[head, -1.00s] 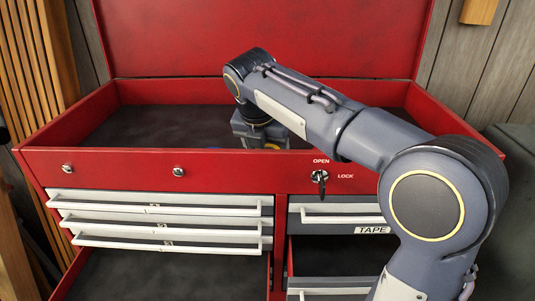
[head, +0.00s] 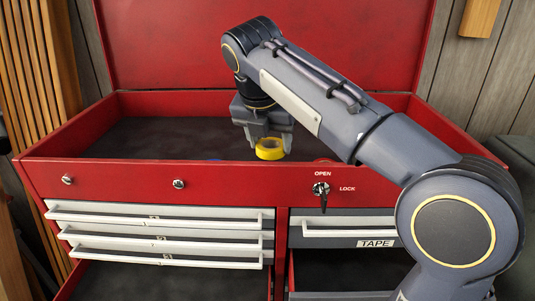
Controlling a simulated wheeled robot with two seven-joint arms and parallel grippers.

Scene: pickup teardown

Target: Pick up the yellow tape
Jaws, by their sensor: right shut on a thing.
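The yellow tape (head: 269,149) is a small ring in the open top compartment of the red tool chest, just behind the front wall. My right gripper (head: 268,143) points down into the compartment and is shut on the tape. The front wall hides what lies under the tape, so I cannot tell whether it touches the floor. My left gripper is not in view.
The red tool chest (head: 115,169) has its lid (head: 270,45) raised at the back. A lock with a key (head: 321,190) sits on the front. White drawers (head: 150,211) are below, with lower drawers pulled out. The compartment's left side is clear.

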